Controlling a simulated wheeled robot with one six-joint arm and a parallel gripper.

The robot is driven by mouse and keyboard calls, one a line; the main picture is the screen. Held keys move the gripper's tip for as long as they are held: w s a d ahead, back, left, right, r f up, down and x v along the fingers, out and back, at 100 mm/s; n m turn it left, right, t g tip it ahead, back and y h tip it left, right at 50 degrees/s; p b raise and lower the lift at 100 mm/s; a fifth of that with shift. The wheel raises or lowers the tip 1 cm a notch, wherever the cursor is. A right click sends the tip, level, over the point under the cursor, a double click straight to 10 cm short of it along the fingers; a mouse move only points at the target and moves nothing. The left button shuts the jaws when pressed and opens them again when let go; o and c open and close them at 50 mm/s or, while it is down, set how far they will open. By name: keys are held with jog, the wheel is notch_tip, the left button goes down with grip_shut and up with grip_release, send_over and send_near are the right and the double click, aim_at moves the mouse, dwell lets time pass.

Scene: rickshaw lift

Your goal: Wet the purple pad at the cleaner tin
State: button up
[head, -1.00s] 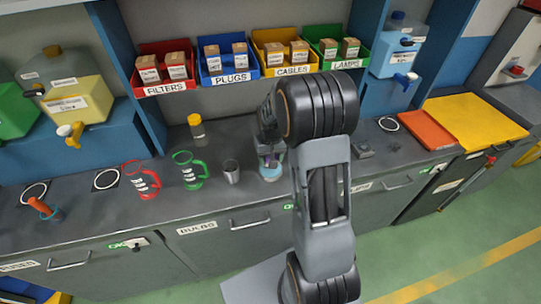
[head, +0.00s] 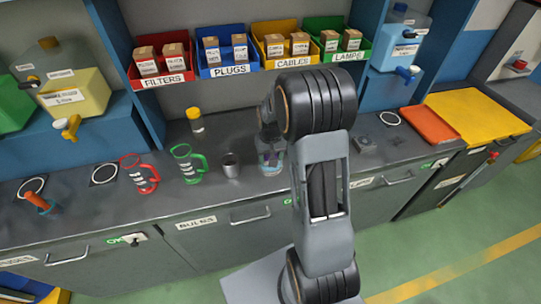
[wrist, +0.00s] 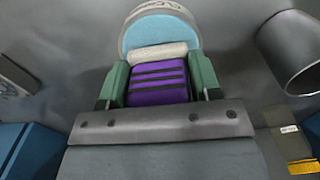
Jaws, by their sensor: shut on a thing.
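My gripper (wrist: 158,66) is shut on the purple pad (wrist: 158,84), a block with dark stripes held between two green fingers. A cream-coloured strip lies along the pad's far edge. Just beyond it is a round tin (wrist: 160,10) with a pale rim, partly legible lettering and a light-blue inside; it looks like the cleaner tin. The pad overlaps the tin's near side in the wrist view, and I cannot tell whether they touch. In the head view my gripper (head: 270,150) is over the counter, partly hidden by my arm, and the pad and tin are hard to make out.
A metal cup (head: 230,165) stands just left of my gripper, also at right in the wrist view (wrist: 296,52). Green (head: 188,163) and red (head: 138,173) mugs stand further left. A yellow-capped bottle (head: 195,120) is behind. Labelled bins (head: 228,70) hang above the counter.

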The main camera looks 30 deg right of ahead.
jog(key=shift+s+f+b, duration=0.1)
jog(key=shift+f+b, duration=0.4)
jog(key=shift+f, duration=0.1)
dwell(1.5)
jog(key=shift+r, duration=0.15)
jog(key=shift+r+p, duration=2.45)
jog(key=shift+r, duration=1)
jog(key=shift+f, duration=0.1)
